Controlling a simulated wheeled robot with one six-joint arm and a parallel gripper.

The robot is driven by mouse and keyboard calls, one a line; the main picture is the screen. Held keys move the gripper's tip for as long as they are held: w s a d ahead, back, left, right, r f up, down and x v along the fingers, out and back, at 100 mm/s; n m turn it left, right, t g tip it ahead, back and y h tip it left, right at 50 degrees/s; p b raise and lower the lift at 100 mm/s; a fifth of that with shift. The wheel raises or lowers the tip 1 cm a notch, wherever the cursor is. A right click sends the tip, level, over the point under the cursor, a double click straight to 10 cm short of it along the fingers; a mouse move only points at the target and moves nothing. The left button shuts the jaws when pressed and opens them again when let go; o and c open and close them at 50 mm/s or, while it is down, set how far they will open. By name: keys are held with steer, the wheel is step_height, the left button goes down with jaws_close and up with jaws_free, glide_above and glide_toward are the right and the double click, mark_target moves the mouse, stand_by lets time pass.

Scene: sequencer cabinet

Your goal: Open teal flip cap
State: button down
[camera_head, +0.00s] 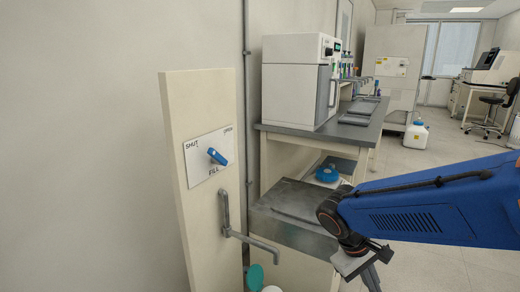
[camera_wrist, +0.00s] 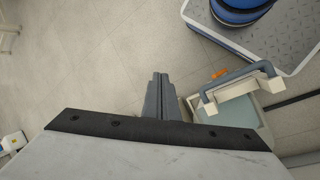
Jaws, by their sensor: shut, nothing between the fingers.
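A teal rounded piece that looks like the flip cap (camera_head: 254,278) shows at the bottom edge of the head view, below the grey spout. A small white part (camera_head: 271,289) sits beside it, cut off by the frame, so I cannot tell how the cap is seated. My gripper (camera_head: 370,277) hangs to the right of the cap, well apart from it, in front of the grey-topped cabinet. In the wrist view my gripper (camera_wrist: 158,80) has its fingers together and empty, over bare floor. The cap does not clearly show in the wrist view.
A cream panel (camera_head: 185,240) carries a blue valve handle (camera_head: 217,156) on a SHUT/FILL plate and a grey bent spout (camera_head: 250,240). A dark bench (camera_head: 300,135) with a white instrument (camera_head: 296,80) stands behind. In the wrist view, open floor (camera_wrist: 90,70) lies left.

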steer(key=s+r+m+t+y, duration=0.4)
steer(key=s+r+t+y, duration=0.1)
steer(key=s, duration=0.3)
steer(key=shift+s+d+r, duration=0.35)
steer(key=shift+s+r, duration=0.05)
steer(key=shift+r, duration=0.15)
steer(key=shift+s, duration=0.1)
stand_by(1.0)
